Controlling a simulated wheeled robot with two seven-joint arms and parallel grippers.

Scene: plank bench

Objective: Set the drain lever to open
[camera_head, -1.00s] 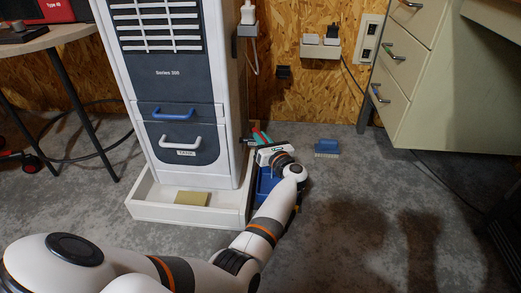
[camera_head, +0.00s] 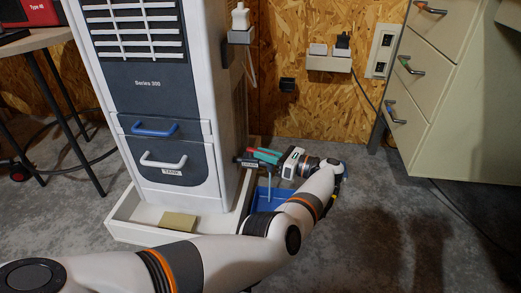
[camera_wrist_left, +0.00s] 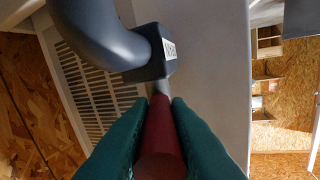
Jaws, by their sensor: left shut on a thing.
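The drain lever is a red handle on a dark valve at the lower right side of the white cabinet. In the left wrist view the red lever (camera_wrist_left: 162,135) runs between my green fingertips, from a dark valve body (camera_wrist_left: 152,62) with a curved pipe and a small label. My left gripper (camera_head: 264,155) is shut on the lever; it also shows in the left wrist view (camera_wrist_left: 160,128). In the head view the lever is small and partly hidden by the fingers. A thin pale vertical line shows below the valve; I cannot tell what it is.
The cabinet (camera_head: 150,90) stands in a white tray (camera_head: 135,236) holding a yellow sponge (camera_head: 178,222). A blue container (camera_head: 262,199) sits on the floor below the valve, partly behind my arm. A drawer unit (camera_head: 440,110) stands right.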

